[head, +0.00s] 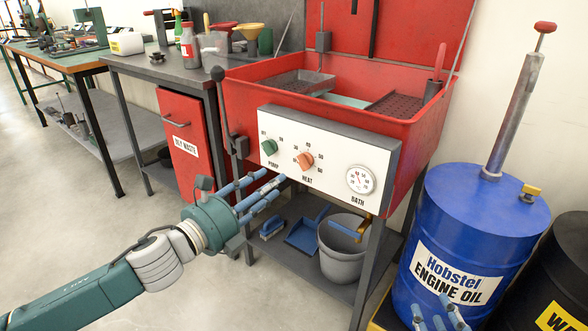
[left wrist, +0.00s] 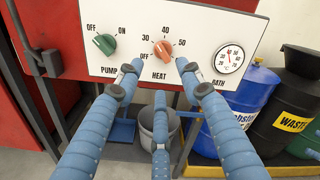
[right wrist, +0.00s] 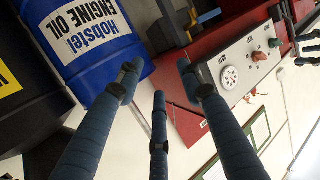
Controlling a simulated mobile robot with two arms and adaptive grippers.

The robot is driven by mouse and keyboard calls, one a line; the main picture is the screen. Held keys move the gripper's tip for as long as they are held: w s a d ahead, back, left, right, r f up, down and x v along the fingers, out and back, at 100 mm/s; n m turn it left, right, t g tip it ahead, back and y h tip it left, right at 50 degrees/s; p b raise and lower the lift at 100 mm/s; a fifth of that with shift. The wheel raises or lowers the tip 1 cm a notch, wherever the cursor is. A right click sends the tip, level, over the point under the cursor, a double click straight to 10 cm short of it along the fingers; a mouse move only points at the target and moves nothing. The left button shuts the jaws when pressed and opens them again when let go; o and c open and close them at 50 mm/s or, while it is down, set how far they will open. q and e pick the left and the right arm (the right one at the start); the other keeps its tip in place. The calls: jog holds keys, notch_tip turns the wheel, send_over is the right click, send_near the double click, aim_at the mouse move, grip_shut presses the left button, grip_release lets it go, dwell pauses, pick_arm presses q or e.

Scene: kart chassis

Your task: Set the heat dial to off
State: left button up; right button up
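The heat dial (head: 305,161) is an orange knob on the white panel of the red parts washer. It also shows in the left wrist view (left wrist: 164,50), with an OFF label at its lower left and numbers around its top. I cannot tell for certain where its pointer stands. My left gripper (head: 265,188) is open and empty, just below and in front of the panel; in the left wrist view its fingertips (left wrist: 160,85) spread below the dial, apart from it. My right gripper (head: 440,318) is open and empty, low in front of the blue drum.
A green pump dial (head: 269,147) sits left of the heat dial and a bath gauge (head: 360,180) right of it. A black-knobbed lever (head: 222,100) stands at the washer's left edge. The blue oil drum (head: 452,230) stands right. A grey bucket (head: 341,250) is on the shelf below.

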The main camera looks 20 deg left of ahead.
aim_at(304, 161)
pick_arm(q)
jog(key=shift+x, duration=4.9)
pick_arm(e)
jog(key=shift+w+a+r+t, duration=0.15)
jog(key=shift+r+t, duration=0.1)
jog(key=shift+r, duration=0.3)
jog(key=shift+w+r+t, duration=0.15)
jog(key=shift+r+t, duration=0.1)
jog(key=shift+r, duration=0.25)
pick_arm(q)
jog(key=shift+f, duration=0.1)
grip_shut()
